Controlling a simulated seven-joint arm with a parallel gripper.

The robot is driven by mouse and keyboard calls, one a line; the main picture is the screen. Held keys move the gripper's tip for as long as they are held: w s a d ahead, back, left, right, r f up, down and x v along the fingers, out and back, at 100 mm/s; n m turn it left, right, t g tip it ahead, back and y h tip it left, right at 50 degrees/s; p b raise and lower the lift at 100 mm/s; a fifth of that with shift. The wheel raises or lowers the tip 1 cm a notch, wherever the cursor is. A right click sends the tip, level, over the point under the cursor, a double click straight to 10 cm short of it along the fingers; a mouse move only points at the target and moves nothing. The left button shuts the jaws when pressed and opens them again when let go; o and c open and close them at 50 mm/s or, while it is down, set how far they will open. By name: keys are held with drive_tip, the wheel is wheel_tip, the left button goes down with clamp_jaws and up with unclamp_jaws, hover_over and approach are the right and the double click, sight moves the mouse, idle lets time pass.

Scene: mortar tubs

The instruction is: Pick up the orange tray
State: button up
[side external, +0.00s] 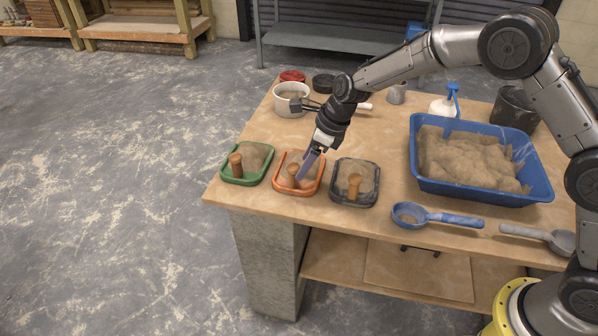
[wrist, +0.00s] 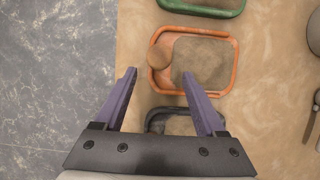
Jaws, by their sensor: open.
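The orange tray (side external: 283,187) stands on the table between a green tray and a dark grey tray. It holds a mound of sand-coloured material and an upright brown peg-like knob (side external: 292,170). In the wrist view the orange tray (wrist: 236,65) lies beyond the fingertips, with its round knob (wrist: 159,58) at the left end. My gripper (side external: 304,172) is open, with purple fingers pointing down over the orange tray in the side view. In the wrist view my gripper (wrist: 160,85) has nothing between its fingers. I cannot tell whether a finger touches the tray.
The green tray (side external: 226,166) is left of the orange one, the dark grey tray (side external: 336,195) right. A white pot (side external: 291,102) stands behind. A blue tub (side external: 480,193) of material, a blue scoop (side external: 437,216) and a spray bottle (side external: 445,106) are to the right.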

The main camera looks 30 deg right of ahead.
sight(293, 175)
drive_tip(key=shift+w+a+x, duration=0.1)
drive_tip(key=shift+a+x, duration=0.1)
drive_tip(key=shift+x, duration=1.35)
drive_tip(key=shift+w+a+x, duration=0.1)
drive_tip(key=shift+a+x, duration=0.1)
drive_tip(key=shift+x, duration=1.35)
drive_tip(key=shift+r, duration=0.2)
clamp_jaws()
drive_tip(key=shift+r, duration=0.15)
